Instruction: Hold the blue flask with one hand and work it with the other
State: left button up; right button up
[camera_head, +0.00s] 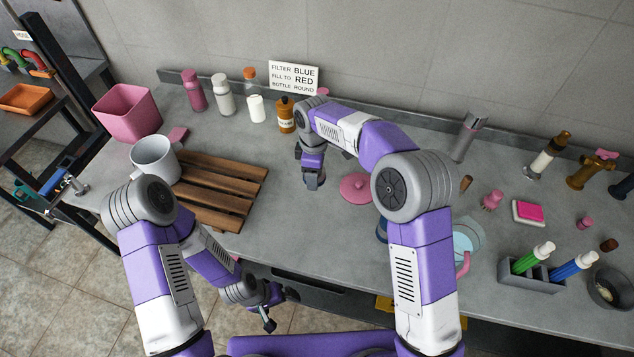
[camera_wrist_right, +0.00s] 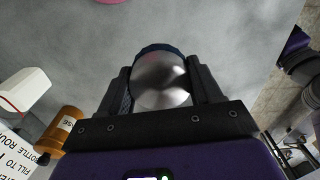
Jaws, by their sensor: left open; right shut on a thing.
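In the right wrist view, my right gripper (camera_wrist_right: 160,92) is shut on the blue flask (camera_wrist_right: 160,50), which shows a dark blue rim around a shiny silver, rounded top. In the head view, my right gripper (camera_head: 313,180) is over the middle of the counter, left of a pink disc; the flask is mostly hidden there by the gripper. My left gripper (camera_head: 278,307) is open and empty, in front of the counter's front edge, lower than and apart from the flask. A blue object (camera_head: 381,230) shows partly behind my right arm; I cannot tell what it is.
A slatted wooden rack (camera_head: 215,190), grey mug (camera_head: 155,158) and pink bin (camera_head: 130,112) stand left. Several bottles and a sign (camera_head: 294,78) line the back. A pink disc (camera_head: 355,188) lies mid-counter. A grey caddy (camera_head: 530,278) with green and blue bottles stands right.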

aim_at(315, 196)
notch_tip(315, 196, down, 8)
jog(key=shift+f+b, duration=0.1)
jog(key=shift+b, duration=0.9)
jog(key=shift+s, duration=0.1)
jog(key=shift+f, duration=0.15)
jog(key=o, duration=1.2)
notch_tip(315, 196, up, 12)
jog(key=p, duration=0.3)
jog(key=shift+r, duration=0.2)
jog(key=shift+f, duration=0.1)
